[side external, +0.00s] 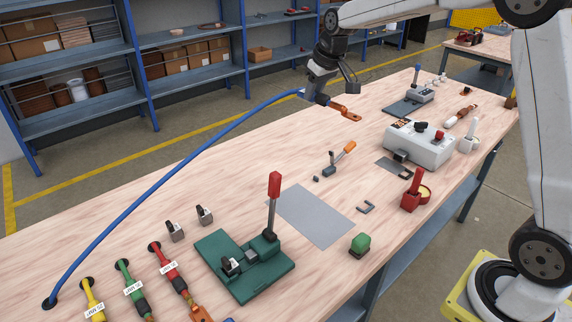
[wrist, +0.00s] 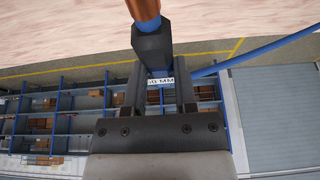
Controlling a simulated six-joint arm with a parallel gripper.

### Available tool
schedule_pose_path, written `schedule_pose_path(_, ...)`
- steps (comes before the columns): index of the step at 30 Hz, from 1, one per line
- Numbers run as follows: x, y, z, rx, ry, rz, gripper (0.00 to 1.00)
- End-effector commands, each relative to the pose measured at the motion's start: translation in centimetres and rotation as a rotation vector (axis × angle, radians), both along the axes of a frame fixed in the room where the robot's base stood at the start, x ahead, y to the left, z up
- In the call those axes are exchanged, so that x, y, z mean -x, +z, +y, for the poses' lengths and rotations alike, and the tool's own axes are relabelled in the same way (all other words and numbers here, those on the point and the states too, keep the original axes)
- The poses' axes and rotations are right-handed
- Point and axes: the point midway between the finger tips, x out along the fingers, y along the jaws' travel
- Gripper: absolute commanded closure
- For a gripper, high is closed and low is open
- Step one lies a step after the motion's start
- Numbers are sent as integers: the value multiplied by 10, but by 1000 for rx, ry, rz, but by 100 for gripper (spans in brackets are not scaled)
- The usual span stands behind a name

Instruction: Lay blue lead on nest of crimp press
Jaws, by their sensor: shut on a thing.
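The blue lead (side external: 180,167) rises from a hole at the near left of the bench and arcs up to my gripper (side external: 312,92). My gripper is shut on its end, above the far part of the bench. The copper lug (side external: 347,113) points right and slightly down, clear of the bench. In the wrist view, the dark boot (wrist: 153,47) and white label stand between the fingers (wrist: 162,92). A green-based lever device (side external: 245,262) with a red handle stands at the near left. A white machine (side external: 418,147) stands at the right. I cannot tell which is the crimp press.
Yellow (side external: 87,291), green (side external: 124,274) and red (side external: 160,257) leads lie at the near left. A grey mat (side external: 310,215) lies mid-bench. An orange-handled clamp (side external: 341,155), a red holder (side external: 411,194) and a green block (side external: 360,244) stand around it. Shelves line the back.

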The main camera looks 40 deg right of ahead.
Motion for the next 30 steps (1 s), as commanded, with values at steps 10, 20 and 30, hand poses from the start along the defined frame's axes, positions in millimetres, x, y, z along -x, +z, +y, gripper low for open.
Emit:
schedule_pose_path(10, -12, -1, 113, 4, 11, 14, 100)
schedule_pose_path(20, -3, 0, 220, 12, 9, 3, 100)
schedule_pose_path(30, 16, 2, 295, 11, 2, -21, 100)
